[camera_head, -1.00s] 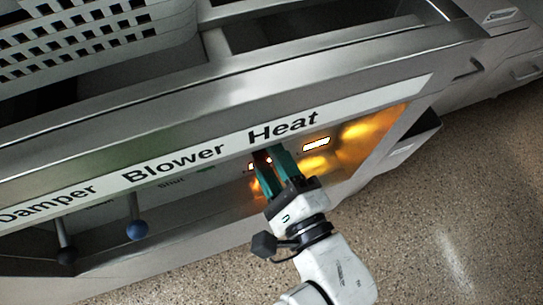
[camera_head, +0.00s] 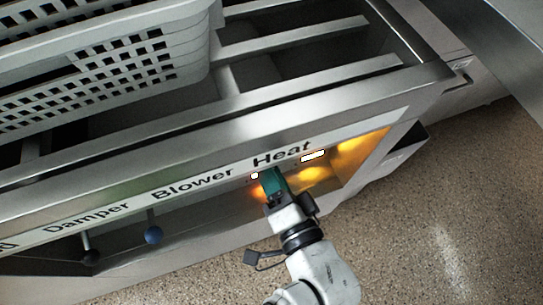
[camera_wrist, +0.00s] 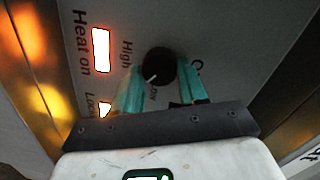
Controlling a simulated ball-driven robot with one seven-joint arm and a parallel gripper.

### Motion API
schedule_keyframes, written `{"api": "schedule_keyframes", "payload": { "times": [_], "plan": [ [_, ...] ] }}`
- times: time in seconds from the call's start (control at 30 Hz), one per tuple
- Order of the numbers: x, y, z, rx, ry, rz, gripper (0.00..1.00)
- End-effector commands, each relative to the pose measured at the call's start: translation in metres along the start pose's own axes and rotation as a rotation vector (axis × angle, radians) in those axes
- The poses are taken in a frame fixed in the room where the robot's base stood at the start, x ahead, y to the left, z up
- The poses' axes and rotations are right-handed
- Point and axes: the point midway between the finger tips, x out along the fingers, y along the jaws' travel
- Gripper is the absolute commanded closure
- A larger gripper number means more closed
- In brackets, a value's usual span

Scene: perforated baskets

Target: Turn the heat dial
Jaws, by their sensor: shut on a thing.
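The heat dial (camera_wrist: 158,65) is a round black knob with a white pointer mark, seen in the wrist view between "High" and "Low" labels. The mark points toward the lower left of that view. My gripper (camera_wrist: 160,78) has its teal fingers on either side of the dial and is shut on it. In the head view my gripper (camera_head: 271,178) reaches the panel below the word "Heat" (camera_head: 281,155); the dial is hidden there behind the fingers.
A lit "Heat on" window (camera_wrist: 101,50) is beside the dial. Blower lever (camera_head: 153,235) and damper lever (camera_head: 91,256) with ball ends stand to the left. A perforated basket (camera_head: 125,72) sits above on the metal top. Speckled floor (camera_head: 430,220) is open at the right.

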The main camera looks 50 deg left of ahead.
Motion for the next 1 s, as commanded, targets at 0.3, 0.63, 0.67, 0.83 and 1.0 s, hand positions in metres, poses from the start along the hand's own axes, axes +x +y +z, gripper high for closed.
{"api": "schedule_keyframes", "payload": {
  "times": [0.3,0.63,0.67,0.83,1.0],
  "plan": [
    [-0.0004,-0.0001,0.0008,-0.297,0.016,0.030,0.88],
    [-0.0003,0.0003,0.0022,-0.610,0.033,0.057,0.88],
    [-0.0002,0.0001,0.0025,-0.638,0.034,0.059,0.88],
    [-0.0001,0.0000,0.0030,-0.800,0.044,0.073,0.88],
    [0.0001,-0.0001,0.0039,-0.959,0.053,0.086,0.88]
  ]
}}
